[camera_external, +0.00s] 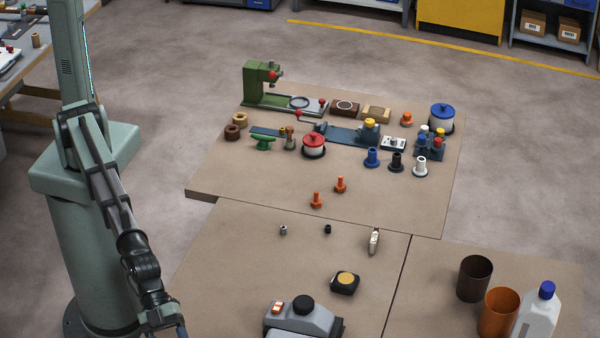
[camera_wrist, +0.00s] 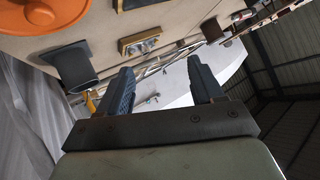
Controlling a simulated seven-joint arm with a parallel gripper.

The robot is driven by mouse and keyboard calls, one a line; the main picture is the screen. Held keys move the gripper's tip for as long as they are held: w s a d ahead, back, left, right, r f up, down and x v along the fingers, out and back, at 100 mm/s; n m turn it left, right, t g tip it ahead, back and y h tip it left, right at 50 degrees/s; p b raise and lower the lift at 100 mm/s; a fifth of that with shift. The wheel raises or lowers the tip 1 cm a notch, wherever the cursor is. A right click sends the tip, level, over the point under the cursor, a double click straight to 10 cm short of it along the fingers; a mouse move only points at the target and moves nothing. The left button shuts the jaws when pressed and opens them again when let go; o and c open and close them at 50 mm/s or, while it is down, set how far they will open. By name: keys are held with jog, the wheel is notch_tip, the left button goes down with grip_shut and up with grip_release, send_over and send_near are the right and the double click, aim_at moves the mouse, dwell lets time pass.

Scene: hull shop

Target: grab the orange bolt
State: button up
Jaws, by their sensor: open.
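Two orange bolts stand head-down near the middle of the boards in the external view: one orange bolt (camera_external: 340,184) and, slightly left and nearer, another orange bolt (camera_external: 316,200). My gripper (camera_wrist: 162,82) is open, with nothing between its two dark fingers. In the external view my gripper (camera_external: 178,331) is at the bottom left, well apart from both bolts, with its tips partly cut off by the frame edge. I cannot make out either bolt in the wrist view, which is steeply tilted.
Behind the bolts stand a red-lidded pot (camera_external: 313,146), a blue flanged piece (camera_external: 372,157) and a smaller orange piece (camera_external: 406,119). Nearer are a tape measure (camera_external: 345,282), a grey device (camera_external: 300,319), an orange cup (camera_external: 497,314) and a white bottle (camera_external: 540,315). Bare board surrounds the bolts.

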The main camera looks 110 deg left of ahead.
jog(key=w+a+n+y, duration=0.2)
jog(key=w+a+n, duration=0.2)
jog(key=w+a, duration=0.45)
jog(key=w+a+n+y, duration=0.25)
jog(key=w+a, duration=0.35)
jog(key=a, duration=0.6)
jog(key=n+g+y, duration=0.6)
jog(key=n+y, duration=0.1)
jog(key=n, duration=1.5)
send_over(340, 177)
jog(key=s+d, duration=0.1)
jog(key=d, duration=0.2)
jog(key=shift+m, duration=0.35)
jog(key=x, duration=1.3)
jog(key=shift+s+a+f, duration=0.2)
jog(key=shift+s, duration=0.05)
jog(key=c, duration=1.1)
jog(key=shift+r, duration=0.15)
